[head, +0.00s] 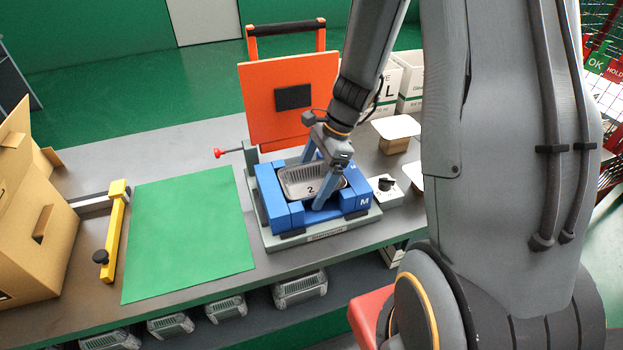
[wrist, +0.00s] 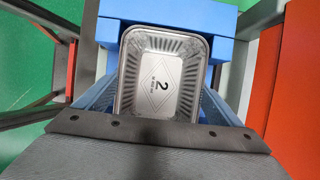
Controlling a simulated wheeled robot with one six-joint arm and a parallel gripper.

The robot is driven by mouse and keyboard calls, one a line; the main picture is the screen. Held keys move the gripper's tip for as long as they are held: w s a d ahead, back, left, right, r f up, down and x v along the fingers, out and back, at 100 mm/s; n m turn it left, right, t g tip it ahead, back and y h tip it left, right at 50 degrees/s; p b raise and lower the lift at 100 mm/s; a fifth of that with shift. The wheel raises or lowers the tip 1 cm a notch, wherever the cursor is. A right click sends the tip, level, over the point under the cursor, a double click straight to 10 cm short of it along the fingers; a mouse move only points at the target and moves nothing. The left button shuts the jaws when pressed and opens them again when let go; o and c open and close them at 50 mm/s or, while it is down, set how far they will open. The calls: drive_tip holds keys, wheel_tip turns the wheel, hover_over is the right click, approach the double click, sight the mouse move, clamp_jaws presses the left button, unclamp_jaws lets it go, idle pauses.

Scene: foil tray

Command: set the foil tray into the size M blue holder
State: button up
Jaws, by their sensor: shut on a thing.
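The foil tray (head: 297,181) is silver with ribbed walls and a "2" on its floor; it also shows in the wrist view (wrist: 160,84). The blue holder (head: 273,205), marked M, sits on a grey-green base under the raised orange lid. My gripper (head: 311,182) reaches down into the holder from above, its blue fingers on either side of the tray, shut on it. The tray lies within the outline of the holder and looks slightly tilted in the head view. I cannot tell if its underside touches the holder. The near finger hides part of the tray's right end.
The orange lid (head: 284,98) stands open behind the holder, with a red-knobbed lever (head: 219,153) at its left. A green mat (head: 188,232) lies to the left, bare. A black-knobbed control box (head: 386,187) stands at the right. A cardboard box (head: 36,215) is at far left.

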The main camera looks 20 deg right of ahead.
drive_tip(key=o, duration=0.8)
drive_tip(key=shift+b+v, duration=0.65)
drive_tip(key=shift+v, duration=3.3)
drive_tip(key=s+n, duration=0.1)
drive_tip(key=n, duration=0.1)
drive_tip(key=s+a+n+h, duration=0.1)
drive_tip(key=s+n, duration=0.1)
drive_tip(key=n, duration=0.1)
drive_tip(key=s+n+h+b, duration=0.1)
drive_tip(key=s+n, duration=0.1)
drive_tip(key=shift+a+f+n, duration=0.35)
drive_tip(key=shift+a+n, duration=0.05)
drive_tip(key=shift+s+a+f+n+t+h+b, duration=0.15)
drive_tip(key=shift+s+a+n+t+h, duration=0.4)
drive_tip(key=shift+n, duration=1.15)
drive_tip(key=shift+s+d+r+n+g+h+b, duration=0.2)
drive_tip(key=shift+s+n, duration=0.7)
drive_tip(key=shift+n, duration=0.8)
drive_tip(key=shift+s+a+f+n+t+h+b, duration=0.15)
drive_tip(key=shift+s+a+n+t+h, duration=0.45)
drive_tip(key=shift+n, duration=1.1)
